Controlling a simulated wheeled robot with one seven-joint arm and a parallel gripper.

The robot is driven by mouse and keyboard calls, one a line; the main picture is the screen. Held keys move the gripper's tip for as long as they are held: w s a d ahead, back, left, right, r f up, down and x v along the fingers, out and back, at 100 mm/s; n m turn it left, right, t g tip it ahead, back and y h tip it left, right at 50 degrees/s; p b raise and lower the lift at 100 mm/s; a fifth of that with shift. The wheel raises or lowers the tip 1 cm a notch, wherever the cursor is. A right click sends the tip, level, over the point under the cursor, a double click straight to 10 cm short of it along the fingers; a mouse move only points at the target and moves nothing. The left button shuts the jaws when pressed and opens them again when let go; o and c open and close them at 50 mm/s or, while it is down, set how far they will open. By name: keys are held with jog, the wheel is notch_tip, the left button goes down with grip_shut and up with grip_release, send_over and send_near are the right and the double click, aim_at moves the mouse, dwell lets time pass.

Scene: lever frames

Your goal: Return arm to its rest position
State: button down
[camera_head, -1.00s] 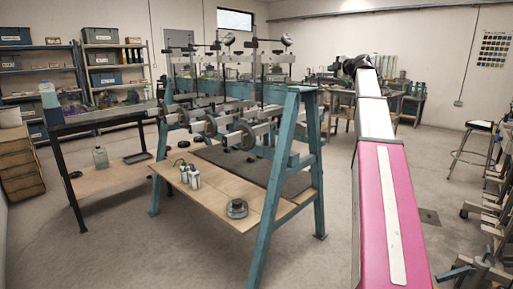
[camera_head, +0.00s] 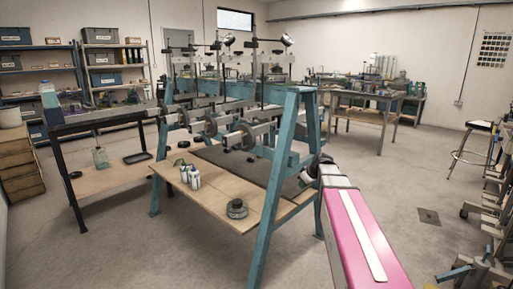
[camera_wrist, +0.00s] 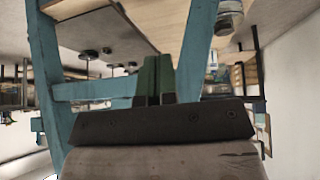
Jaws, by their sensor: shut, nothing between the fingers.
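My gripper (camera_wrist: 157,62) shows in the wrist view as two green fingers side by side, closed together with nothing between them. In that view the blue lever frame (camera_wrist: 205,40) spreads behind the fingers, with its legs on both sides. In the head view my pink and white arm comes in from the lower right and reaches low toward the right-hand leg of the blue lever frame (camera_head: 285,160). I cannot make out the gripper's fingers there. I cannot tell whether the arm touches the leg.
The lever frame's wooden lower shelf (camera_head: 215,208) holds bottles and a round metal part (camera_head: 237,209). A dark-legged bench (camera_head: 95,122) stands left. A workbench (camera_head: 375,98) stands behind, and a stool (camera_head: 475,140) stands right.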

jog(key=s+a+f+m+g+h, duration=0.1)
jog(key=s+f+m, duration=0.3)
jog(key=s+f, duration=0.5)
jog(key=s+a+f+m+g+h, duration=0.1)
jog(key=s+f+m+g, duration=0.3)
jog(key=s+f, duration=0.5)
jog(key=s+h, duration=0.1)
jog(key=s, duration=0.5)
jog(key=shift+a+h, duration=0.35)
jog(key=shift+h, duration=0.05)
dwell(0.9)
